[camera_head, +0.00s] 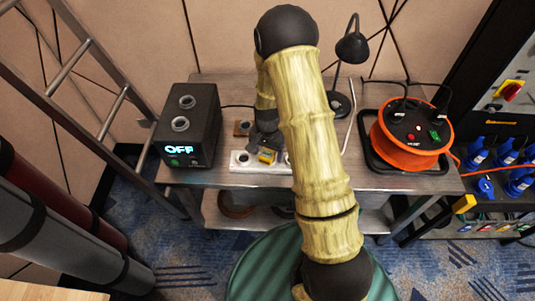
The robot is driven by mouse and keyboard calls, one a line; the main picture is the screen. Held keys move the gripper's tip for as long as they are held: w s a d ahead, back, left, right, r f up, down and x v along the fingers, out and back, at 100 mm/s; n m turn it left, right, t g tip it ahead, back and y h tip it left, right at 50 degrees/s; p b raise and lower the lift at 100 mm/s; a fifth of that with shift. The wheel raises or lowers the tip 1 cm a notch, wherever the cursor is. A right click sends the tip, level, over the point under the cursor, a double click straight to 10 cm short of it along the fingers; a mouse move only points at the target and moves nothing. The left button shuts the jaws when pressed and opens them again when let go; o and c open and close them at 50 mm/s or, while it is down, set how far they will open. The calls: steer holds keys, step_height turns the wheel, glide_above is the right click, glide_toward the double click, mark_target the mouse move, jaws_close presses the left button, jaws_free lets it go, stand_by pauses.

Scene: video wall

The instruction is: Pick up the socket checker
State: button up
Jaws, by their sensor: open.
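A small yellow and dark piece (267,156), which looks like the socket checker, sits at the white socket strip (244,167) on the bench. My dark gripper (266,146) points down right above and behind it, with its jaws open. The arm and gripper hide part of the strip. I cannot tell whether the fingers are around the checker or touching it.
A black box with a lit OFF display (190,126) stands left on the grey bench (390,181). A desk lamp (352,50) and an orange cable reel (410,135) stand right. A small brown block (242,128) lies behind the strip. A ladder (75,65) leans left.

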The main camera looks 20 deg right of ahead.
mark_target(267, 151)
stand_by(0.5)
steer(key=c, duration=1.3)
steer(key=shift+o, duration=0.2)
steer(key=shift+r, duration=0.15)
step_height(267, 151, up, 10)
steer(key=shift+f+b, duration=0.1)
steer(key=shift+b, duration=0.35)
steer(key=shift+f, duration=0.1)
